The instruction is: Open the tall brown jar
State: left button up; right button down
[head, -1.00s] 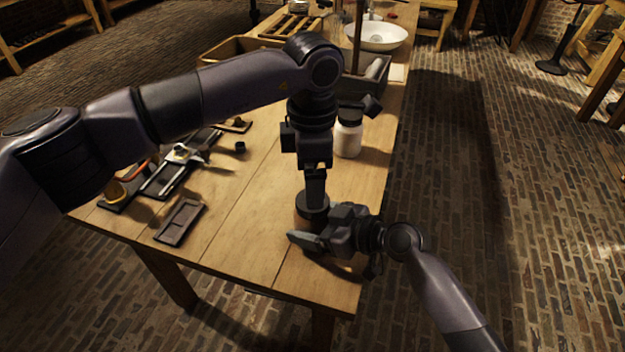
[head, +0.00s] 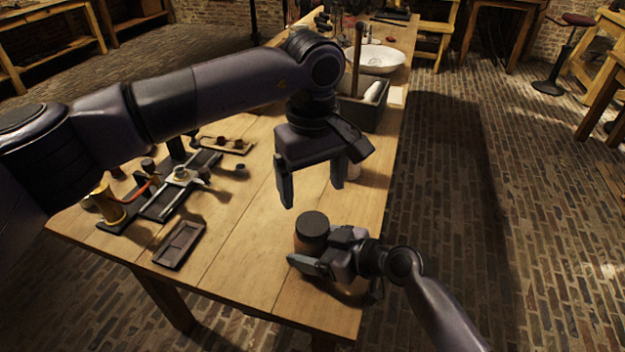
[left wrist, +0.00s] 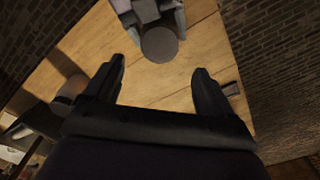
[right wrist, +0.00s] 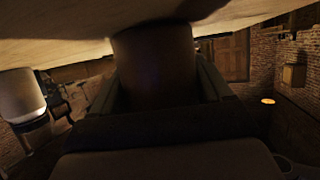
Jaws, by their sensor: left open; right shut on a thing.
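The brown jar (head: 303,243) stands near the front right edge of the table with its dark round lid (head: 312,224) on top. The lid also shows from above in the left wrist view (left wrist: 159,45), and the jar's brown body fills the middle of the right wrist view (right wrist: 153,65). My right gripper (head: 312,262) is shut around the jar's body, low at the table. My left gripper (head: 312,190) is open and empty, above and behind the lid and apart from it. Its two fingers show in the left wrist view (left wrist: 160,85).
A small dark tray (head: 180,245) lies at the left front. Tools on a dark board (head: 165,200) lie farther left. A grey bin (head: 368,110) stands behind.

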aim_at(312, 223)
pick_arm(q)
notch_tip(312, 223, down, 8)
jog(key=shift+f, duration=0.1)
dwell(0.4)
jog(key=shift+c, duration=0.3)
jog(key=c, duration=1)
jog(key=shift+c, duration=0.2)
jog(key=n, duration=0.6)
jog(key=shift+n, duration=0.4)
jog(key=n, duration=0.6)
jog(key=shift+n, duration=0.3)
